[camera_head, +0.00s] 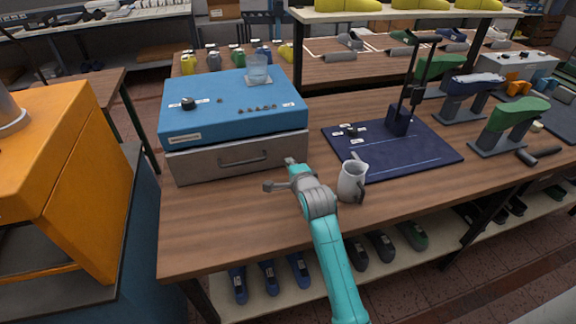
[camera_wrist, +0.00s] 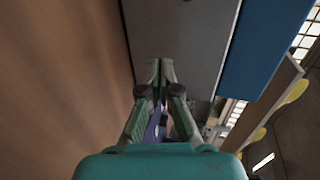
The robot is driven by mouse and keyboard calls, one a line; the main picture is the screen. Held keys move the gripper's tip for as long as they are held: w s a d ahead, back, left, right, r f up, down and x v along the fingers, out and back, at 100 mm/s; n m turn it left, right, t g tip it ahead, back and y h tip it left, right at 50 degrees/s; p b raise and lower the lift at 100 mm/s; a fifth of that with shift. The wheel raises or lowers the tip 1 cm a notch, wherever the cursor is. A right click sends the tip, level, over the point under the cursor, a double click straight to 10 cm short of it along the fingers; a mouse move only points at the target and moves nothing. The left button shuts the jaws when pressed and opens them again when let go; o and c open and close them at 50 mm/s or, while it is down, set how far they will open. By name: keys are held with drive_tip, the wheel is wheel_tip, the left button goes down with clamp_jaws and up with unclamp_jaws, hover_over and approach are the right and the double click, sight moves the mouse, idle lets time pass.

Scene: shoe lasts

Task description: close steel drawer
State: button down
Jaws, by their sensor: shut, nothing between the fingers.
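The steel drawer (camera_head: 240,158) is the grey front with a dark bar handle (camera_head: 244,160), under a blue cabinet top (camera_head: 235,105). Its front looks nearly level with the blue part above; I cannot tell whether a small gap is left. In the wrist view the grey drawer front (camera_wrist: 185,35) fills the upper middle, beside the blue part (camera_wrist: 265,45). My gripper (camera_head: 268,187) is low in front of the drawer's right part, above the table. Its fingers (camera_wrist: 160,64) are together and empty, overlapping the grey face in the wrist view; contact cannot be told.
A white jug (camera_head: 351,182) stands on the wooden table (camera_head: 230,220) just right of my arm. A dark blue mat (camera_head: 435,150) with a stand lies farther right. A glass (camera_head: 258,70) stands on the blue top. The table's front left is clear.

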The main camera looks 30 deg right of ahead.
drive_tip(key=shift+s+a+r, duration=0.2)
drive_tip(key=shift+s, duration=0.4)
drive_tip(key=v, duration=0.8)
drive_tip(key=shift+s, duration=0.35)
drive_tip(key=shift+a+r, duration=0.1)
